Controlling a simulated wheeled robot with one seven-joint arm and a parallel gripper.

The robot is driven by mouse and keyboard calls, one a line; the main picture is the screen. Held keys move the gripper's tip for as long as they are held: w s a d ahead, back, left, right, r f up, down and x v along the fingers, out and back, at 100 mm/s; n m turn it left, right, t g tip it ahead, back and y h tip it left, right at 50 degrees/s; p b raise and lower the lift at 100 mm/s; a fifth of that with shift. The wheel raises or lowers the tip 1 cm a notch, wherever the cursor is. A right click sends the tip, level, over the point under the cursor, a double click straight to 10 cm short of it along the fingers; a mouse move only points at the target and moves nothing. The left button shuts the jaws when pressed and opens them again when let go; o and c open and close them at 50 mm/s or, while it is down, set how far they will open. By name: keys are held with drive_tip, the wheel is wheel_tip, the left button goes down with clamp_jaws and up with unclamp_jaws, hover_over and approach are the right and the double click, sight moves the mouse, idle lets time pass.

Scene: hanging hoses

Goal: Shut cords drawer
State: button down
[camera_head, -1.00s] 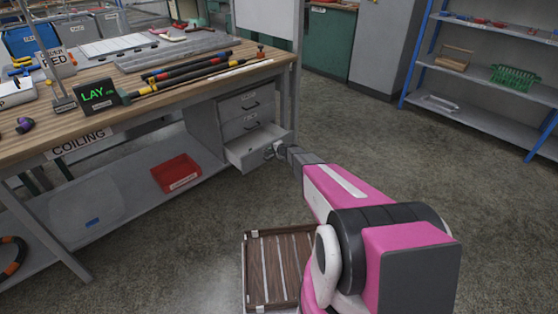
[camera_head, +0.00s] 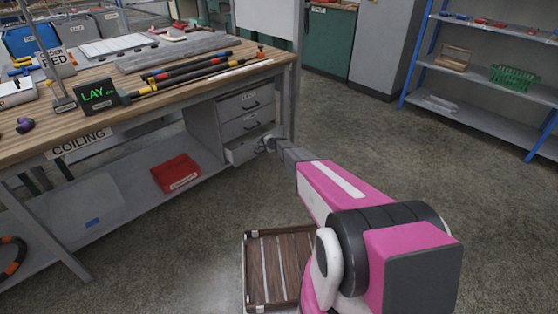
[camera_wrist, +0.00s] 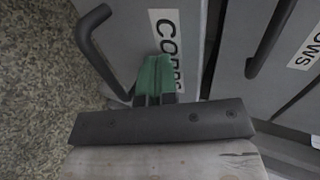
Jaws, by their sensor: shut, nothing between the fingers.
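The cords drawer (camera_head: 241,152) is the lowest of three grey drawers under the right end of the workbench. It stands out only slightly from the cabinet. In the wrist view its grey front fills the middle, with the white CORDS label (camera_wrist: 168,32) and a dark bar handle (camera_wrist: 98,50). My gripper (camera_head: 270,144) is at the drawer's front and hides part of it in the head view. In the wrist view my green fingertips (camera_wrist: 154,66) are shut and empty, over the label's lower end beside the handle. They look to be against the front.
Two more drawers (camera_head: 243,113) sit above, both shut; one handle (camera_wrist: 268,40) shows at the wrist view's right. The workbench top (camera_head: 150,104) carries tools and hoses. A red bin (camera_head: 176,172) is on its lower shelf. The floor to the right is clear.

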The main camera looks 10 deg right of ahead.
drive_tip(key=shift+w+a, duration=0.8)
drive_tip(key=shift+w, duration=0.3)
drive_tip(key=shift+w+a, duration=0.8)
drive_tip(key=shift+w, duration=0.3)
drive_tip(key=shift+w+a, duration=0.8)
drive_tip(key=shift+w, duration=0.3)
drive_tip(key=s+d, duration=0.6)
drive_tip(key=s, duration=0.2)
drive_tip(key=shift+s, duration=0.15)
drive_tip(key=s+r+n+g, duration=0.3)
drive_tip(key=s+r, duration=0.3)
drive_tip(key=s, duration=0.6)
drive_tip(key=s+r+n+g, duration=0.2)
drive_tip(key=s+r+n, duration=0.3)
drive_tip(key=s, duration=0.6)
drive_tip(key=s+d+r+n+g+h, duration=0.1)
drive_tip(key=s+d+r+h, duration=0.1)
drive_tip(key=s, duration=0.8)
drive_tip(key=s+d+r+n+g+h, duration=0.1)
drive_tip(key=s+d+r+g+h, duration=0.1)
drive_tip(key=s+d+r, duration=0.3)
drive_tip(key=s+d+r+g+h, duration=0.2)
drive_tip(key=s+d+r+h, duration=0.1)
drive_tip(key=s, duration=1.1)
wheel_tip(320, 180, up, 2)
drive_tip(key=shift+s+d+r+n+h, duration=0.15)
drive_tip(key=shift+s+d+n+h, duration=0.2)
drive_tip(key=shift+d, duration=0.2)
